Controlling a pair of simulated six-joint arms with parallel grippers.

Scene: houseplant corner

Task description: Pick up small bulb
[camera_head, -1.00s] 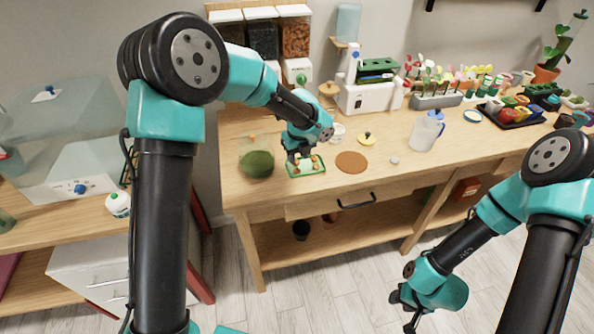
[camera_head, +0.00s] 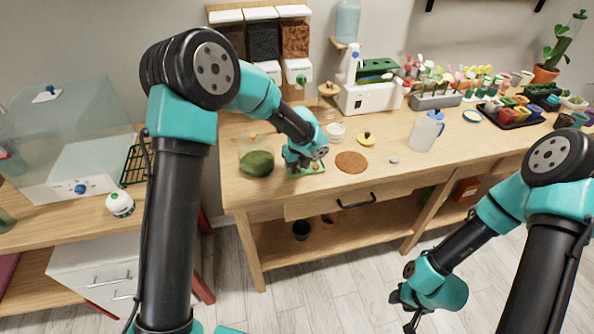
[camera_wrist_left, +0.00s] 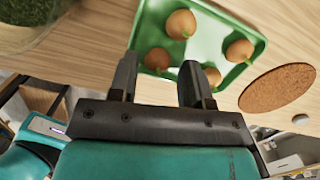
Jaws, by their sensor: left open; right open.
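A green tray (camera_wrist_left: 205,12) with several brown, round bulbs fills the upper middle of the left wrist view. One bulb (camera_wrist_left: 157,59) lies just beyond and between the fingertips of my left gripper (camera_wrist_left: 158,78), which is open and empty. Another bulb (camera_wrist_left: 212,76) is by the right finger, partly hidden. A larger-looking bulb (camera_wrist_left: 181,23) and a further bulb (camera_wrist_left: 240,50) lie farther away. In the head view my left gripper is over the tray (camera_head: 319,167) and hides most of it. My right gripper (camera_head: 407,308) is open and empty, low in front of the bench.
A glass terrarium with green moss (camera_head: 257,163) stands just left of the tray. A round cork mat (camera_head: 351,162) lies to its right. A watering jug (camera_head: 426,131) and a yellow-topped item (camera_head: 366,139) stand farther right. Bare wood lies between them.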

